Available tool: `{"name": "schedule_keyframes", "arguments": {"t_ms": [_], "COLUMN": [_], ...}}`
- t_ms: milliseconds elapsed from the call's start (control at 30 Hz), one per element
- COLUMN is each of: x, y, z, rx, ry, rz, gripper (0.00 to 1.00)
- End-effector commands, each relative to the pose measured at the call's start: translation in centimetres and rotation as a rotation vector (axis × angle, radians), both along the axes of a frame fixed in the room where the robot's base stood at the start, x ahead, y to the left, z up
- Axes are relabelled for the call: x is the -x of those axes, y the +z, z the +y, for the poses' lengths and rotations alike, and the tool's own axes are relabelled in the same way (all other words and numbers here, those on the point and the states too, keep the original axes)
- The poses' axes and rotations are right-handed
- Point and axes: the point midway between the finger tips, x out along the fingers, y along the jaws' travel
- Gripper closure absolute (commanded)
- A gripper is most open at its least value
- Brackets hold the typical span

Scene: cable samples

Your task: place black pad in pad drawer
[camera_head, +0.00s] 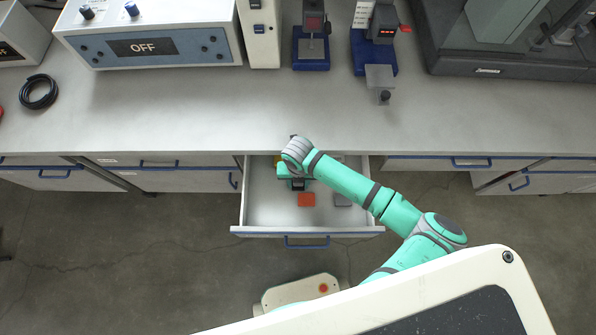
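The pad drawer (262,216) is pulled open under the bench, with its blue handle at the front. Inside lie an orange pad (306,200) and a grey pad (342,200) to its right. My gripper (298,186) points down inside the drawer's outline, behind the orange pad and left of the grey one. A small dark patch shows at its tip; I cannot tell whether this is the black pad or the fingers. Whether the gripper is open or shut does not show. My wrist and arm hide the back of the drawer, where bits of yellow and orange peek out.
The grey bench (180,115) above the drawer is mostly clear at its front edge. Closed drawers flank the open one.

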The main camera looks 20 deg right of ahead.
Motion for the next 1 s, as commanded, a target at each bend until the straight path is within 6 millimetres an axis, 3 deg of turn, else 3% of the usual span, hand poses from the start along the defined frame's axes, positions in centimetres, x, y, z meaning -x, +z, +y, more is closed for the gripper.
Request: {"name": "schedule_keyframes", "arguments": {"t_ms": [233, 267, 333, 733, 1000], "x": [0.0, 0.0, 0.0, 0.0, 0.0], "y": [-0.2, -0.3, -0.3, 0.3, 4.8], "z": [0.0, 0.0, 0.0, 0.0, -0.1], "rx": [0.000, 0.000, -0.001, 0.000, 0.000], "ry": [-0.001, -0.001, -0.001, -0.001, 0.001], "rz": [0.000, 0.000, 0.000, -0.001, -0.002], "gripper": [0.91, 0.62, 0.46, 0.46, 0.46]}}
